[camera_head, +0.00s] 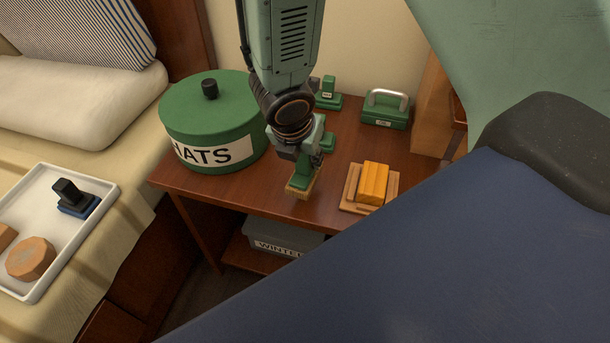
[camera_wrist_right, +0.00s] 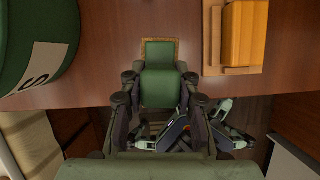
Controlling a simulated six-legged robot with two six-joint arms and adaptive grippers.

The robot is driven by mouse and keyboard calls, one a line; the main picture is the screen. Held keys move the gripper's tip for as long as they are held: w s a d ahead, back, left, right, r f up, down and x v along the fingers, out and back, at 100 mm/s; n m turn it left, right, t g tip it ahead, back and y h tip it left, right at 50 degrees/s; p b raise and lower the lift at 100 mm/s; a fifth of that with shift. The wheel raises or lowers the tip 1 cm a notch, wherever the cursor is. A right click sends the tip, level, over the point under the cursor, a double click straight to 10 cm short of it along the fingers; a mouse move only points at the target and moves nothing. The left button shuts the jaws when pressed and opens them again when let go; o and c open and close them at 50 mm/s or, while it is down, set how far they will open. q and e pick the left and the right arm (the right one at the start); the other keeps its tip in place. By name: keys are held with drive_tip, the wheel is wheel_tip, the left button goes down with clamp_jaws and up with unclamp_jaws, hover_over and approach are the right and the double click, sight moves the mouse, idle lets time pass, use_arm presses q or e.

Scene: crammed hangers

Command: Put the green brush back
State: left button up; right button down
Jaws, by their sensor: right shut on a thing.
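The green brush (camera_head: 305,182) has a green body and a tan bristle edge. It hangs bristles down in my right gripper (camera_head: 307,165), near the front edge of the brown table (camera_head: 240,195). In the right wrist view the brush (camera_wrist_right: 160,85) sits between the two fingers of my right gripper (camera_wrist_right: 161,92), which is shut on it. I cannot tell whether the bristles touch the table. My left gripper is in neither view.
A green HATS box (camera_head: 205,120) stands left. Behind are small green items (camera_head: 328,98) and a green handled case (camera_head: 385,115). A yellow block (camera_head: 372,183) on wood is right. A white tray (camera_head: 40,270) lies on the bed. A large dark blue shape (camera_head: 450,250) blocks the lower right.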

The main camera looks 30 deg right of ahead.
sight(305, 172)
drive_tip(key=shift+s+f+b, duration=0.1)
drive_tip(key=shift+f+b, duration=0.35)
drive_tip(key=shift+f, duration=0.1)
drive_tip(key=shift+f+b, duration=1.3)
drive_tip(key=shift+f, duration=0.35)
drive_tip(key=shift+f, duration=0.25)
drive_tip(key=c, duration=1)
unclamp_jaws()
drive_tip(key=shift+r, duration=0.15)
